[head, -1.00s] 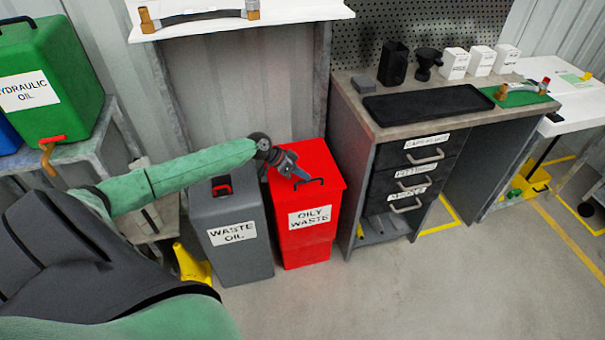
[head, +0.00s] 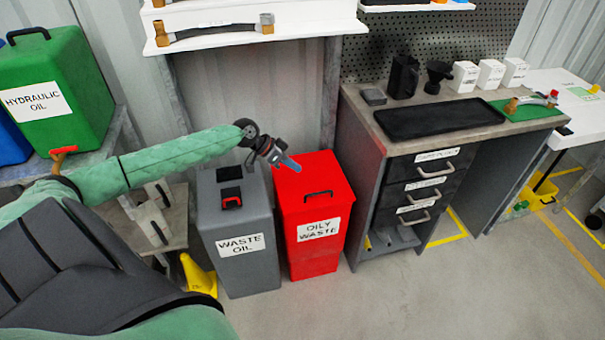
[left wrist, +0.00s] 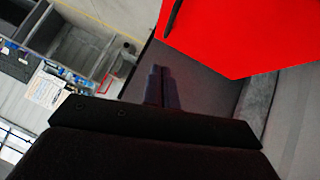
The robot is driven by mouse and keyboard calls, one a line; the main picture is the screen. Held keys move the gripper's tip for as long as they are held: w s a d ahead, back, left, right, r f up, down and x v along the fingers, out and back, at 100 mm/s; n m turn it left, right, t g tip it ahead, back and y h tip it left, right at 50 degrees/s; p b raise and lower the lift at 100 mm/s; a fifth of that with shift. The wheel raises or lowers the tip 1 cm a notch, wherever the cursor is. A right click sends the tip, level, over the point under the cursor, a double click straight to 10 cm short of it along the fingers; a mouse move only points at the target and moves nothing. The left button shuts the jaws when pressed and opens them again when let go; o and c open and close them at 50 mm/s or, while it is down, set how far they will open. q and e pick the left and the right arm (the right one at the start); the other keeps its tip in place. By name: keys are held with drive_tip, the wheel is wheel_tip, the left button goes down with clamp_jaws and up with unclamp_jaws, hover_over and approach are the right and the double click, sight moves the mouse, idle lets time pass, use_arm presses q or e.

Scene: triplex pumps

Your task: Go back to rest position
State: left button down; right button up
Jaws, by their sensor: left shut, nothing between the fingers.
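My left gripper (head: 285,162) is at the end of my green left arm in the head view. It is over the back left part of the red oily waste bin (head: 320,230), apart from the bin's black handle. Its fingers are closed together and empty; they also show in the left wrist view (left wrist: 161,88), with the red bin (left wrist: 240,35) at the upper right. The grey waste oil container (head: 240,245) stands left of the red bin. My right gripper is not in view.
A workbench (head: 370,170) with drawers and a black tray (head: 440,117) stands at the right. A green hydraulic oil container (head: 75,70) stands on a rack at the left. A white shelf (head: 290,32) hangs behind the bins. The floor in front is clear.

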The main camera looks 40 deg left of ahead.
use_arm(q)
drive_tip(key=shift+s+a+r, duration=0.35)
drive_tip(key=shift+r, duration=0.2)
